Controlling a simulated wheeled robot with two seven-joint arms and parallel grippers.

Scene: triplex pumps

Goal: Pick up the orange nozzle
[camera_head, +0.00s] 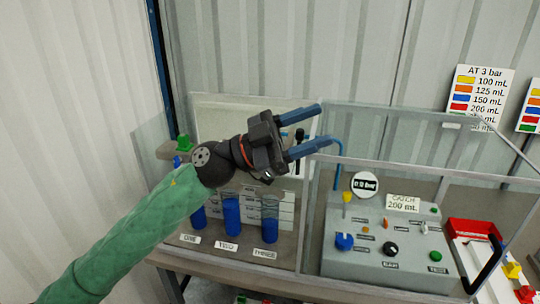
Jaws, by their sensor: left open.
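My left gripper (325,125) is open, with its two blue fingers pointing right and nothing between them. It is raised above the row of blue-filled cylinders and near the top left of the clear-walled control box. My right gripper is not in view.
The grey control panel (390,240) has several coloured knobs behind clear walls. A red tray (474,229) stands to its right. Blue-filled cylinders (270,225) stand on the bench below my left arm. A green piece (183,142) sits at the left. A colour chart (478,95) hangs on the wall.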

